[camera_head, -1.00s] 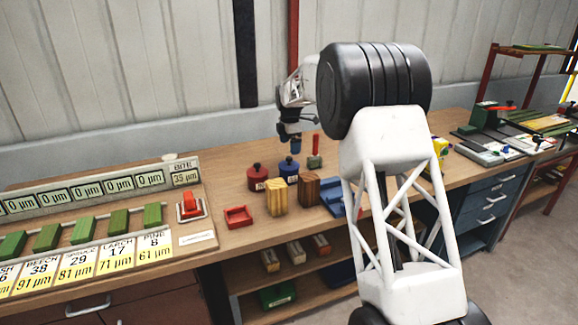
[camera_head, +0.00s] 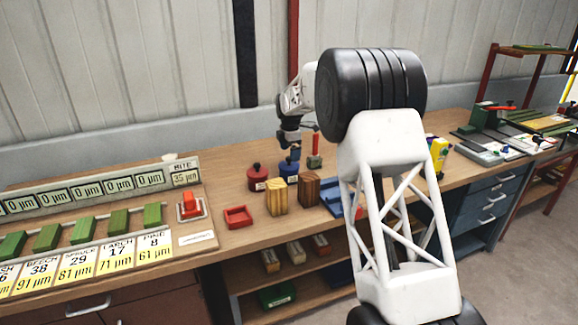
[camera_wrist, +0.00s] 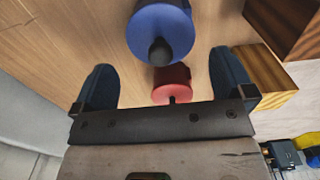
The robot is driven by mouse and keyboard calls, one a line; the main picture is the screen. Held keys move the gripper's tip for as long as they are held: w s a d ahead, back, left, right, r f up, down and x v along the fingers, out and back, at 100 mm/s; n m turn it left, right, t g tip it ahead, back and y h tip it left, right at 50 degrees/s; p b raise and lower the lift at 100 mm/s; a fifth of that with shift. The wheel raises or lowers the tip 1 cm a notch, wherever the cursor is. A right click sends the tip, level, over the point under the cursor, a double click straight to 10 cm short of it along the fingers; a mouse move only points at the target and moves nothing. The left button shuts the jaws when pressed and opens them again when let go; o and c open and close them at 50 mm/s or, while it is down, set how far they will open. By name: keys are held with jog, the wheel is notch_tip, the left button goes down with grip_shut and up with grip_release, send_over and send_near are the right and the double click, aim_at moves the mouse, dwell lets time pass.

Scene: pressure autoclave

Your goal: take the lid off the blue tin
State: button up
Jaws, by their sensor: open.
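The blue tin (camera_head: 289,172) stands on the wooden bench with its lid on and a dark knob on top. It also shows from above in the wrist view (camera_wrist: 160,22), where its black knob (camera_wrist: 161,52) points toward the camera. My gripper (camera_head: 290,151) is just above the blue tin in the head view. In the wrist view my gripper (camera_wrist: 165,85) has its two blue-grey fingers wide apart, with nothing held between them. The knob lies a little beyond the fingertips. The fingertips are partly hidden in the head view.
A red tin (camera_head: 257,177) stands close to the left of the blue tin. A light wood block (camera_head: 277,197) and a dark wood block (camera_head: 308,190) stand in front. A red tray (camera_head: 238,217) lies left. A green-based red post (camera_head: 315,160) stands close right.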

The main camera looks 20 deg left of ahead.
aim_at(289, 162)
jog(key=shift+f, duration=2.4)
jog(key=c, duration=0.7)
